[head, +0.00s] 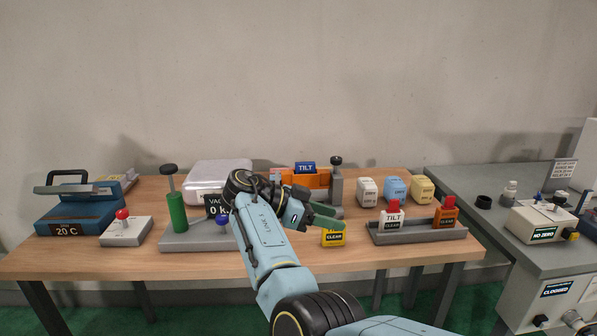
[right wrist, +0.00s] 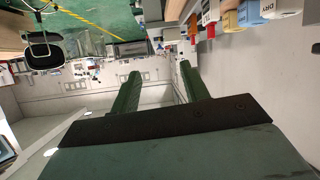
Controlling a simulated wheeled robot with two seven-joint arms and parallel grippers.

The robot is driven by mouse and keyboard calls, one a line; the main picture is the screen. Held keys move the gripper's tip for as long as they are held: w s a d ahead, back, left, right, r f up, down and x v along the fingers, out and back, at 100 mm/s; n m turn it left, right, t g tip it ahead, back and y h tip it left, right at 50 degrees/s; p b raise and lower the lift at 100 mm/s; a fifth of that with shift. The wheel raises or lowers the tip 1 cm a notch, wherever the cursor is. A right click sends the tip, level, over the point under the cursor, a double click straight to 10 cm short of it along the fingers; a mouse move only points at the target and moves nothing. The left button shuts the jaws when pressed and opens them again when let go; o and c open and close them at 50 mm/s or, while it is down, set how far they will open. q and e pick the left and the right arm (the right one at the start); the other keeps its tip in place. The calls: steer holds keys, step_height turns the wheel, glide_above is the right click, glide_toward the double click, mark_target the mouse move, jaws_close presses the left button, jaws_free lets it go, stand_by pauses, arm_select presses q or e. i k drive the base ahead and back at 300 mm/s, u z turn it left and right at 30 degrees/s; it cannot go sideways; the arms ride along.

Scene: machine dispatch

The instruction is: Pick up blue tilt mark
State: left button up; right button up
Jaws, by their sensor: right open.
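The blue tilt mark (head: 305,168) is a small blue block with a white TILT label. It stands at the back of the wooden table, in or against an orange holder (head: 318,180); which of the two I cannot tell. My right gripper (head: 330,217) is in front of it and a little to the right, apart from it, above the table. In the right wrist view its two green fingers (right wrist: 160,85) are spread with nothing between them. The blue tilt mark cannot be made out in that view. My left gripper is in neither view.
A grey tray (head: 440,236) holds a red-topped TILT mark (head: 392,218) and an orange CLEAR mark (head: 445,214). A yellow CLEAR mark (head: 333,238) stands near my gripper. White, blue and yellow blocks (head: 395,189) stand behind. A black-knobbed post (head: 336,180) rises right of the holder.

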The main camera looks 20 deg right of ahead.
mark_target(305, 167)
steer(key=i, duration=1.2)
steer(key=z, duration=0.25)
